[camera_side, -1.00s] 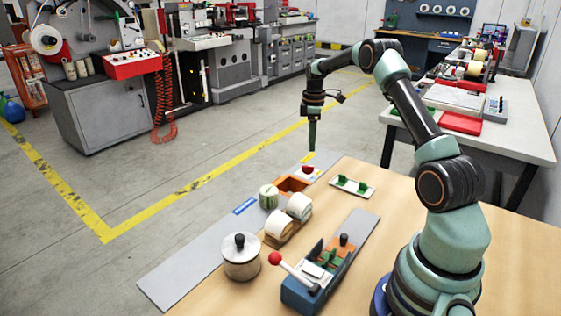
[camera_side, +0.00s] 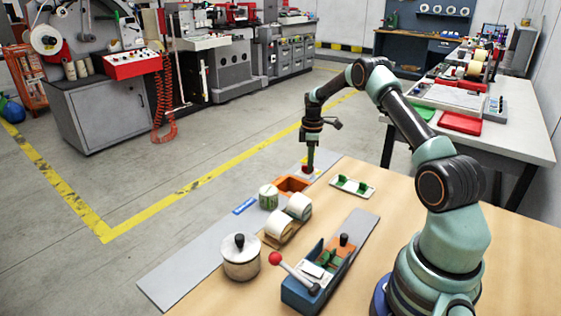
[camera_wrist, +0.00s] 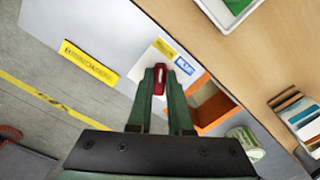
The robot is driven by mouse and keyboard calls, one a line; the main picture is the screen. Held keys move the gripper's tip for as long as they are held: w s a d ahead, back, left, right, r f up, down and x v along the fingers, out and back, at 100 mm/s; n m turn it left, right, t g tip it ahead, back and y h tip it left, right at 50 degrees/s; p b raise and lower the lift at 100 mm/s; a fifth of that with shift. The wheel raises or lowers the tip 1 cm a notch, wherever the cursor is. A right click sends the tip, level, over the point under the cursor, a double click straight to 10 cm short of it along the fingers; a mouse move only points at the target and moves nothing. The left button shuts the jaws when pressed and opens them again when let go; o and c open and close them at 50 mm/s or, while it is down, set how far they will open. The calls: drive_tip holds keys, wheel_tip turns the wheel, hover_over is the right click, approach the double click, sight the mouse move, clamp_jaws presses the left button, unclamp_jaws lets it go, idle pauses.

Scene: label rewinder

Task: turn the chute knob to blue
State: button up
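The red chute knob (camera_wrist: 160,78) with a white mark sits on a pale plate, between my fingertips in the wrist view. Its white mark points up in the picture, toward the yellow label (camera_wrist: 165,48); the blue label (camera_wrist: 185,65) is to its upper right. My gripper (camera_wrist: 161,82) has one green finger on each side of the knob, with little or no gap. Whether the fingers press on it cannot be told. In the side view, my gripper (camera_side: 308,166) points down, its tips at the red knob (camera_side: 305,171).
The orange chute (camera_wrist: 212,106) opens beside the knob. A yellow sign (camera_wrist: 88,62) lies on the grey strip. In the side view, label rolls (camera_side: 279,224), a lidded pot (camera_side: 241,260), a blue fixture with a red-balled lever (camera_side: 310,288) and a white tray (camera_side: 352,187) stand nearby.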

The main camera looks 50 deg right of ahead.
clamp_jaws()
drive_tip(key=m, duration=0.3)
drive_tip(key=shift+a+m, duration=0.1)
drive_tip(key=shift+m, duration=0.3)
drive_tip(key=m, duration=0.3)
drive_tip(key=shift+a+m, duration=0.15)
drive_tip(key=shift+m, duration=0.15)
drive_tip(key=m, duration=0.6)
drive_tip(key=shift+a, duration=0.15)
drive_tip(key=shift+m, duration=0.4)
drive_tip(key=o, duration=0.7)
unclamp_jaws()
drive_tip(key=shift+o, duration=0.2)
drive_tip(key=shift+r, duration=0.1)
